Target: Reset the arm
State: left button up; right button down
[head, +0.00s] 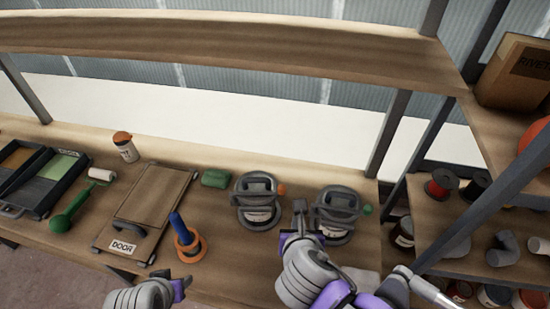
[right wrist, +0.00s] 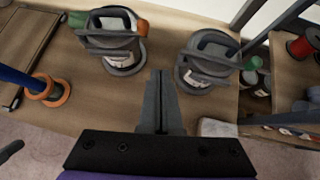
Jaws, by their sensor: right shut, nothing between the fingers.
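My right gripper (head: 300,212) is shut and empty. It hangs over the bench between two grey handled tools, and its fingers (right wrist: 161,85) point between the same two in the right wrist view. The left tool (head: 257,203) has an orange knob and also shows in the right wrist view (right wrist: 112,42). The right tool (head: 336,213) has a green knob and also shows in the right wrist view (right wrist: 208,60). My left gripper (head: 182,286) is at the bottom edge, in front of the bench. Its fingers are too small to read.
A shelf (head: 230,45) runs above. Side shelves with spools and fittings stand right.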

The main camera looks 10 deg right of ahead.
jog(key=shift+s, duration=0.1)
jog(key=s+d+f+m+g, duration=0.1)
jog(key=d+f+m, duration=0.1)
jog(key=m, duration=0.9)
jog(key=s+d+f+m+g+y, duration=0.1)
jog(key=f+m, duration=0.3)
jog(key=m, duration=0.7)
jog(key=s+d+f+m+g+y, duration=0.1)
jog(key=s+d+f+m+g, duration=0.1)
jog(key=m, duration=0.9)
jog(key=shift+s+d+f, duration=0.6)
jog(key=shift+d, duration=0.05)
